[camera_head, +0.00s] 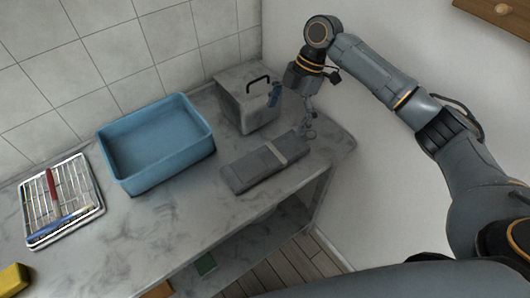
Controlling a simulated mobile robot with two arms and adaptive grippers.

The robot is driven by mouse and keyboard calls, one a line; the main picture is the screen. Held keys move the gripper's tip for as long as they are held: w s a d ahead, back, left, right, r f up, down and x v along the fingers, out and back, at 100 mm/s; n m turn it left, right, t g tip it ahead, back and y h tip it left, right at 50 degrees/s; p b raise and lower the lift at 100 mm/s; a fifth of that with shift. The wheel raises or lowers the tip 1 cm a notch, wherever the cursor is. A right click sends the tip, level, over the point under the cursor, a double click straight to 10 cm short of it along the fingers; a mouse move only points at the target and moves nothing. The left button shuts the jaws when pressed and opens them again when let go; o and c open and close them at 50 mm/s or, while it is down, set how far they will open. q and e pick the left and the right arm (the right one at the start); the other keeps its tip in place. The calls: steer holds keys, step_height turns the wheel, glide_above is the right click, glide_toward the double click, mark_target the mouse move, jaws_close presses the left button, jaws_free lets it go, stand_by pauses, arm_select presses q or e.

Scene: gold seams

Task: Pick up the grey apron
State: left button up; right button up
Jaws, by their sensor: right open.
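The grey apron (252,170) appears as a flat folded grey bundle with a paler band across it. It lies on the marble-look counter (190,222), right of the blue basin. My right gripper (309,128) is open and empty, pointing down at the far right end of the bundle. It is very close to that end; I cannot tell whether it touches. My left gripper is out of view.
A blue basin (202,124) stands left of the bundle. A grey box (241,108) with a black handle stands behind it. A wire rack (37,215) holds red and blue tools at left. A yellow block (13,279) sits at front left. The counter's front middle is clear.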

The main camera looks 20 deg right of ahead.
glide_above(269, 156)
steer(key=w+d, duration=0.1)
steer(key=d, duration=0.2)
steer(key=f, duration=0.5)
steer(key=shift+w+a+f+p, duration=0.1)
steer(key=shift+a+f+p, duration=0.1)
steer(key=shift+f+p, duration=0.15)
steer(key=shift+a+f, duration=0.1)
steer(key=shift+f, duration=0.1)
steer(key=shift+s+a+f+p, duration=0.25)
steer(key=shift+a+f+p, duration=0.1)
steer(key=shift+f, duration=0.2)
steer(key=shift+s+a+f+p, duration=0.25)
steer(key=shift+f+p, duration=0.1)
steer(key=shift+f, duration=0.2)
steer(key=shift+x, duration=1.1)
steer(key=shift+w+f, duration=0.1)
steer(key=shift+f, duration=0.15)
steer(key=shift+c, duration=0.8)
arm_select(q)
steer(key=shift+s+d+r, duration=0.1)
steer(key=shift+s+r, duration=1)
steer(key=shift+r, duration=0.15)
arm_select(e)
steer(key=c, duration=1)
